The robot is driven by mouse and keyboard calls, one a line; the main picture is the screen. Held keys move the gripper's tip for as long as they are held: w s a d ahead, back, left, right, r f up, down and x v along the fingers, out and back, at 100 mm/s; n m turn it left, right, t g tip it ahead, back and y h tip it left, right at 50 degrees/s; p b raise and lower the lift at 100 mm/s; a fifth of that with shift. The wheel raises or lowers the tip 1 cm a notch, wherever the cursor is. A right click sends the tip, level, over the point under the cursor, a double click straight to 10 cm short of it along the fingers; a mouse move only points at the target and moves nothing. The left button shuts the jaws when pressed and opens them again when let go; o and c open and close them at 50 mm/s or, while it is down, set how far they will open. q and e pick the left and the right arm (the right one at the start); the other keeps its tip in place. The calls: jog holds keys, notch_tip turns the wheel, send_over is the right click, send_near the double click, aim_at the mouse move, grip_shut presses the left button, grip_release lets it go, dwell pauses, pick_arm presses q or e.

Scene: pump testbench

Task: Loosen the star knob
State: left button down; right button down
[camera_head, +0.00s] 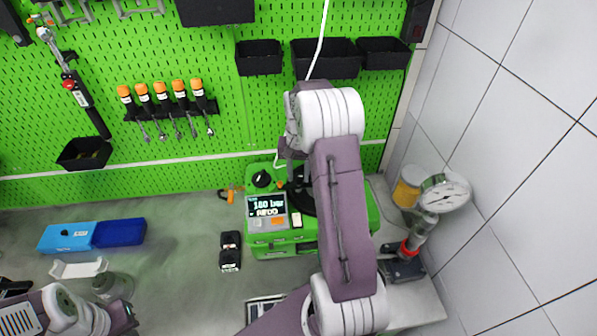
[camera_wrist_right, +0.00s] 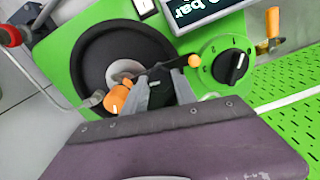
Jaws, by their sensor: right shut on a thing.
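In the wrist view my right gripper (camera_wrist_right: 157,86) is shut on a dark, black knob (camera_wrist_right: 160,95), which I take to be the star knob. The fingers hold it from both sides and hide much of its shape. It sits at the edge of a round black recess (camera_wrist_right: 92,58) on the green pump unit (camera_wrist_right: 70,45). In the head view my right arm comes down over the pump unit (camera_head: 366,225) and hides the knob. Part of my left arm shows at the bottom left of the head view, but its gripper does not show.
Next to the knob are a black dial (camera_wrist_right: 236,67) with numbers and a thin lever with an orange tip (camera_wrist_right: 194,60). The unit's display (camera_head: 266,205) reads 180 bar. A pressure gauge (camera_head: 447,193) stands right of the unit. A blue case (camera_head: 68,237) lies left.

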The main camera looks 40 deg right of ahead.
jog(key=n+p, duration=0.1)
jog(key=n, duration=0.3)
jog(key=shift+w+r+n, duration=0.1)
jog(key=shift+r+n, duration=0.05)
jog(key=shift+n, duration=0.15)
jog(key=n+p, duration=0.1)
jog(key=n, duration=0.9)
jog(key=shift+n+p, duration=0.35)
jog(key=shift+n, duration=2.35)
jog(key=c, duration=1.1)
grip_release()
jog(key=shift+o, duration=0.5)
